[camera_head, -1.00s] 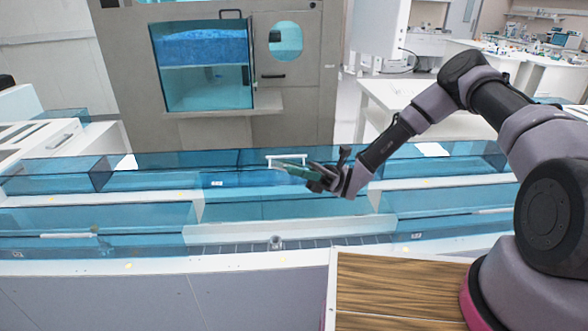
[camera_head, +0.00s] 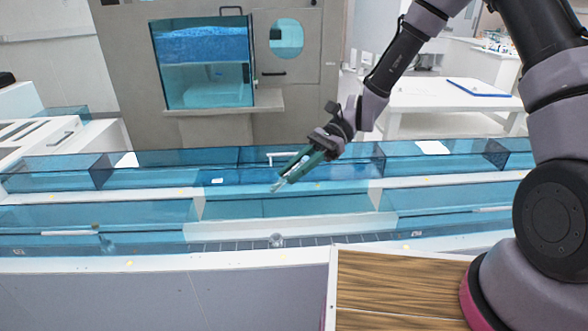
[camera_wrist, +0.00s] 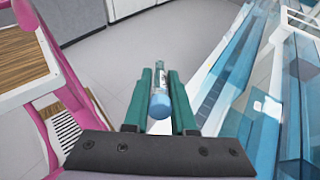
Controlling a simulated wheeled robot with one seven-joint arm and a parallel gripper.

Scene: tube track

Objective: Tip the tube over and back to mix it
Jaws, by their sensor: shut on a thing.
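My gripper (camera_head: 294,170) has green fingers and hangs over the blue-tinted track, pointing down and to the left. In the wrist view my gripper (camera_wrist: 160,78) is shut on the tube (camera_wrist: 160,88), which lies between the two fingers. The tube is small and clear with a rounded blue end toward the wrist camera. The tube is held in the air, apart from the track.
The long track (camera_head: 140,212) of clear blue covers and white rails runs across below my gripper. A small grey knob (camera_head: 276,240) stands at its front edge. A wooden top (camera_head: 400,285) is at front right. A grey cabinet (camera_head: 215,130) stands behind. Air above the track is free.

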